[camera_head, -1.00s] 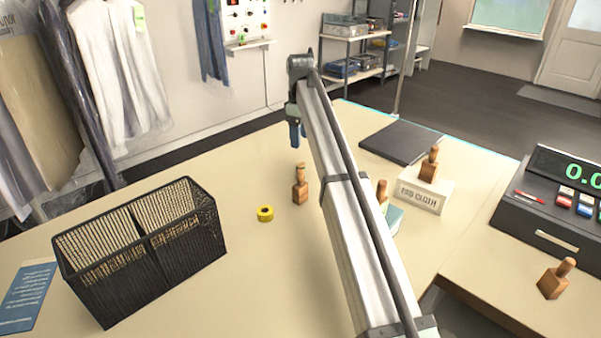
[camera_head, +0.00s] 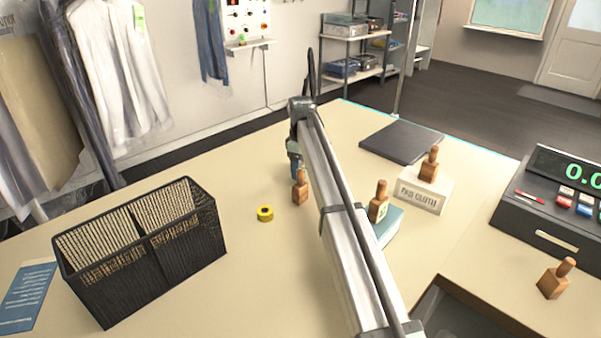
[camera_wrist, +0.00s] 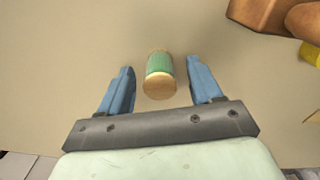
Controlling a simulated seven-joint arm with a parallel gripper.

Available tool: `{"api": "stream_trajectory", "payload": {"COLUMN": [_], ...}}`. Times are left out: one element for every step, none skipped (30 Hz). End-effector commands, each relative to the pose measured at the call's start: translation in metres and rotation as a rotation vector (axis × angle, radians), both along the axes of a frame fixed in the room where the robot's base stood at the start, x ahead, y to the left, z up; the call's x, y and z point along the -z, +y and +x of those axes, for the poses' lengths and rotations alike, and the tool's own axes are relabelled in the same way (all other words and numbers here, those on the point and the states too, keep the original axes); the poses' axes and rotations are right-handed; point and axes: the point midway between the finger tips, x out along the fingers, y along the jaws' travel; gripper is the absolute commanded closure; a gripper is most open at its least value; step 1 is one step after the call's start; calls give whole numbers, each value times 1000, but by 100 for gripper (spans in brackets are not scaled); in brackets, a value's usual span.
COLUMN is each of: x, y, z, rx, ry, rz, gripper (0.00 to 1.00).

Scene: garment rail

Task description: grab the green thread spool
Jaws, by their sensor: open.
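The green thread spool (camera_wrist: 159,66) stands on the table in the wrist view, green thread between pale wooden ends. My gripper (camera_wrist: 160,72) is open, with one blue finger on each side of the spool and a gap on both sides. The fingers do not touch it. In the head view my gripper (camera_head: 296,168) is low over the table, partly behind a wooden stamp. The spool is hidden there.
A wooden-handled stamp (camera_head: 300,188) stands close to my gripper; wooden parts (camera_wrist: 270,12) show at the wrist view's upper right. A black wire basket (camera_head: 190,262) stands left. A dark flat pad (camera_head: 400,142) lies right.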

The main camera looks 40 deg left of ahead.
Motion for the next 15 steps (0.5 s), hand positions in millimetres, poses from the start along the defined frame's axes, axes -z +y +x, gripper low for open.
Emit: {"api": "stream_trajectory", "payload": {"x": [5,6,7,7,7,7,7,7,6,6,6,6,6,6,6], "y": [0,0,0,0,0,0,0,0,0,0,0,0,0,0,0], "z": [0,0,0,0,0,0,0,0,0,0,0,0,0,0,0], "rx": [0,0,0,0,0,0,0,0,0,0,0,0,0,0,0], "ry": [1,1,0,0,0,0,0,0,0,0,0,0,0,0,0], "rz": [-1,0,0,0,0,0,0,0,0,0,0,0,0,0,0], "gripper": [36,36,36,36,36,36,36,36,37,40,43,47,50,53,57]}}
